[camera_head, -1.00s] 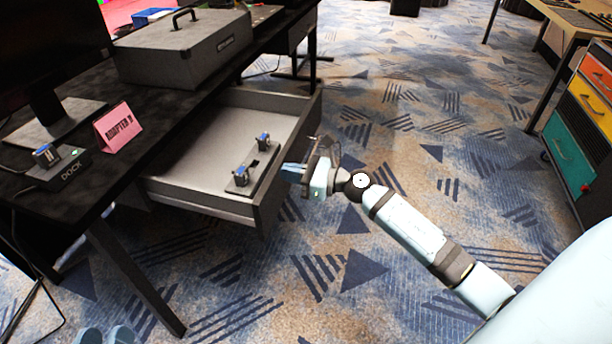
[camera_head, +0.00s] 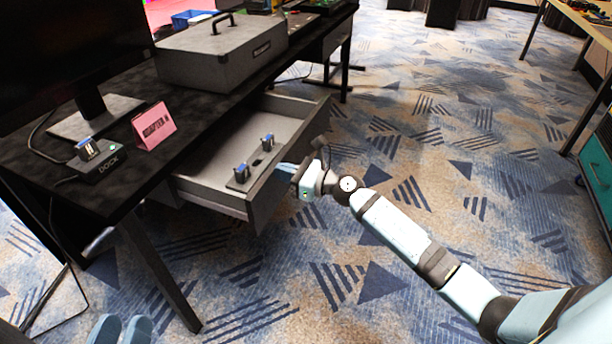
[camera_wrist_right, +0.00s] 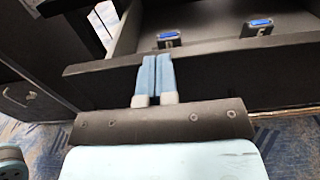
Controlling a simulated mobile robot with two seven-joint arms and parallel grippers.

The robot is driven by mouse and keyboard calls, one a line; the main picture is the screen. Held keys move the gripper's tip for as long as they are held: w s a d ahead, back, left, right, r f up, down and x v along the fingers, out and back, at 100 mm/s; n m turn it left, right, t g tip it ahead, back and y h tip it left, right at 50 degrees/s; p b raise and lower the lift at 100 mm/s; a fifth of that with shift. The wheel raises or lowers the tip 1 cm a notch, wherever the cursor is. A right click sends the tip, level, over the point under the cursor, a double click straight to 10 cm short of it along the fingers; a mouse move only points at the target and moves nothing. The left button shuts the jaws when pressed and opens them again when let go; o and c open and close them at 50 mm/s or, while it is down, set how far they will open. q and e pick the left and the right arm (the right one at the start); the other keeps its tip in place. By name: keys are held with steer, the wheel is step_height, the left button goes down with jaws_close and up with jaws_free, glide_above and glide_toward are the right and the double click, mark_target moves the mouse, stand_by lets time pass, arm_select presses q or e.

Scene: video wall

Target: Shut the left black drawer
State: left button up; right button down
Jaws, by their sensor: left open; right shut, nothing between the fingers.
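The left black drawer (camera_head: 204,194) sticks out from under the dark desk in the head view, partly open. Its front also shows in the right wrist view (camera_wrist_right: 235,75). Two small blue-topped adapters stand inside, near its front: one (camera_head: 241,173) and another (camera_head: 267,142). My right gripper (camera_head: 286,169) is shut and empty, its fingertips at the outer face of the drawer front. In the right wrist view its two blue fingers (camera_wrist_right: 154,76) lie side by side against that front. I cannot see my left gripper.
The desk (camera_head: 75,190) carries a monitor, a grey case (camera_head: 215,55), a pink sign (camera_head: 154,125) and a dock (camera_head: 97,160). Another drawer (camera_head: 330,42) sits at its far end. Slippers (camera_head: 120,330) lie on the floor. Carpet is open on the right.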

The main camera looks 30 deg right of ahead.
arm_select(q)
steer(key=shift+m+g, duration=0.3)
steer(key=shift+g, duration=0.6)
step_height(320, 180, down, 4)
steer(key=b, duration=0.3)
steer(key=shift+d+f, duration=0.15)
steer(key=shift+f, duration=0.05)
arm_select(e)
steer(key=x, duration=1.9)
arm_select(q)
steer(key=shift+r, duration=0.1)
